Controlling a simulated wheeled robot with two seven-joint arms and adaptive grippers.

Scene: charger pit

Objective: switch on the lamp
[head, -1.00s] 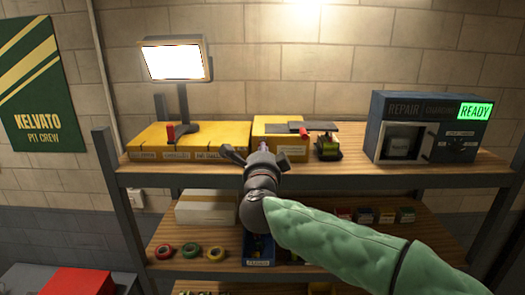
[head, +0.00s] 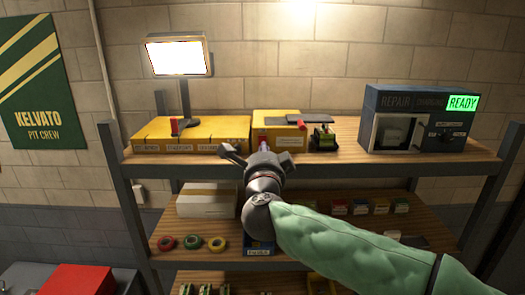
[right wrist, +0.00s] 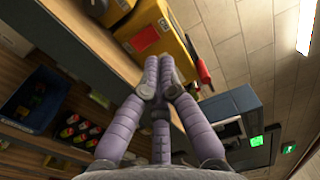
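The lamp (head: 176,57) stands at the left of the upper shelf, with a bright white panel on a dark stand. A red upright part (head: 174,126) shows at its foot, by the long yellow case. My right gripper (head: 263,150) is in front of the shelf edge, right of the lamp and apart from it. In the right wrist view its purple fingers (right wrist: 162,65) converge with their tips together, holding nothing visible. A red lever-like part (right wrist: 203,72) lies beyond them; I cannot tell which object it belongs to. My left gripper is not in view.
Yellow cases (head: 215,132) line the upper shelf (head: 345,160). A second red part (head: 301,124) is on the middle yellow case (head: 277,130). Lower shelves hold tape rolls and boxes.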

